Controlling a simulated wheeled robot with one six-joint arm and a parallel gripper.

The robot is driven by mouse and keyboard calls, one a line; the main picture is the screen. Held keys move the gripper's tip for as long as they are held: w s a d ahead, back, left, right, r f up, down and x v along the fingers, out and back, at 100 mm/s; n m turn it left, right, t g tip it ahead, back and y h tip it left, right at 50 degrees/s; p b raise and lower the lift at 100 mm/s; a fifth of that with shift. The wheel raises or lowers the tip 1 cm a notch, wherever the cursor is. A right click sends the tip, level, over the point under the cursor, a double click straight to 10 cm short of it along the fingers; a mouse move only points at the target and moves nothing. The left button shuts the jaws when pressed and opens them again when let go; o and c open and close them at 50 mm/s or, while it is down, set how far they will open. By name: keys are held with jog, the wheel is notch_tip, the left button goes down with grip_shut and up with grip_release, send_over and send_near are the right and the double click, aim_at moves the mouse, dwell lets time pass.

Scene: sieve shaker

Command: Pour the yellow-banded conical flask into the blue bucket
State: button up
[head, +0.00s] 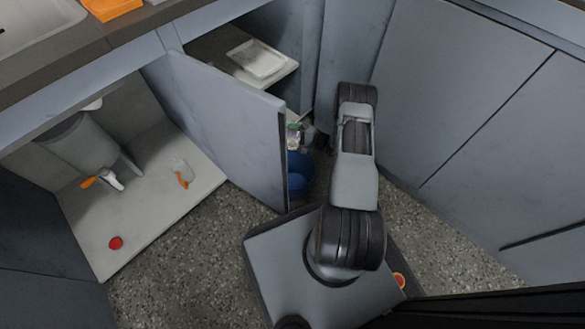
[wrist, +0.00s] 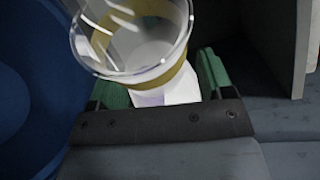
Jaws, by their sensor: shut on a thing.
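The yellow-banded conical flask (wrist: 140,50) is clear glass with a yellow band and a pale lower part. In the wrist view its round rim is close to the camera. My gripper (wrist: 163,82) has green fingers on both sides of the flask and is shut on it. The blue bucket (wrist: 22,115) fills the left edge of the wrist view, beside the flask. In the head view the bucket (head: 299,183) stands on the floor, partly hidden by a cabinet door. My gripper (head: 295,134) is just beyond it, small and partly hidden. I cannot tell the flask's contents.
The open grey cabinet door (head: 225,125) stands close to the left of the bucket. A shelf with a white tray (head: 256,59) is above and behind. The left cabinet holds a grey vessel (head: 80,145), a small orange-marked bottle (head: 181,171) and a red object (head: 116,243).

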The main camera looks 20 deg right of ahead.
jog(key=shift+n+t, duration=0.3)
jog(key=shift+s+a+f+n+y, duration=0.2)
jog(key=shift+s+a+n+y, duration=0.1)
jog(key=shift+s+n, duration=0.4)
dwell(0.6)
jog(key=shift+s+f+n+t, duration=0.1)
jog(key=shift+f+n+t, duration=0.1)
jog(key=shift+n+t, duration=0.45)
dwell(0.7)
jog(key=shift+s+a+r+n+y, duration=0.15)
jog(key=shift+r+n+y, duration=0.2)
jog(key=shift+n, duration=0.3)
jog(key=shift+s+a+r+n+y, duration=0.15)
jog(key=shift+r+n, duration=0.25)
jog(key=shift+n, duration=0.2)
dwell(2.5)
jog(key=shift+w+d+f+m+h, duration=0.2)
jog(key=shift+f+m+h, duration=0.1)
jog(key=shift+m, duration=0.2)
jog(key=shift+w+f+m+g, duration=0.2)
jog(key=shift+f+m+g, duration=0.1)
jog(key=shift+m, duration=0.6)
jog(key=shift+w+d+r+m+g+h, duration=0.15)
jog(key=shift+w+m+g+h, duration=0.15)
jog(key=shift+m, duration=0.3)
jog(key=shift+w+d+m, duration=0.15)
jog(key=shift+w+m, duration=0.05)
jog(key=shift+m, duration=0.1)
